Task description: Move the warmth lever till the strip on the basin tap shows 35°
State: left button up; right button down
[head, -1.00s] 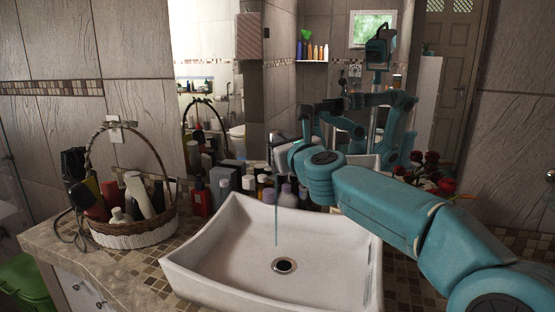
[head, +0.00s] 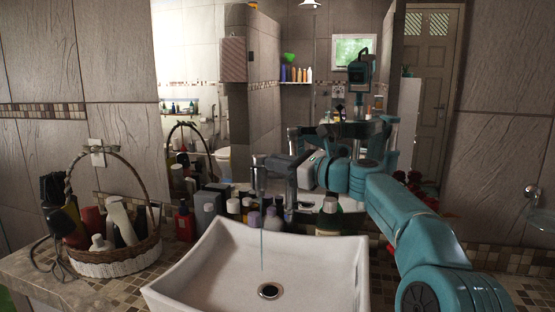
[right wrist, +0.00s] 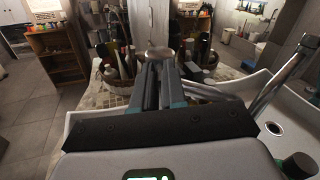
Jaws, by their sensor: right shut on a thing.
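The basin tap (head: 258,178) stands behind the white basin (head: 205,262), and a thin stream of water falls from it. My right gripper (head: 284,163) is at the tap. In the right wrist view its fingers (right wrist: 160,72) are together, with a rounded metal end, apparently the warmth lever (right wrist: 158,50), at their tips. The lever is mostly hidden by the fingers. A lit green readout (right wrist: 148,177) is cut off at the bottom edge of that view; I cannot read it or tell what it sits on. My left gripper is out of view.
A wicker basket (head: 115,262) with bottles stands left of the basin. Several bottles (head: 232,208) line the counter behind it, and a green-and-white bottle (head: 328,220) stands near my right arm. A mirror behind reflects my body. The basin's inside is clear.

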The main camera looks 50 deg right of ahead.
dwell(0.4)
jog(key=c, duration=1.2)
grip_release()
jog(key=shift+w, duration=0.1)
jog(key=s+d, duration=0.1)
jog(key=s, duration=0.4)
jog(key=s+b, duration=0.1)
jog(key=s, duration=0.4)
jog(key=s+d+b, duration=0.1)
jog(key=s, duration=0.5)
jog(key=shift+s+d, duration=0.1)
jog(key=shift+d, duration=0.25)
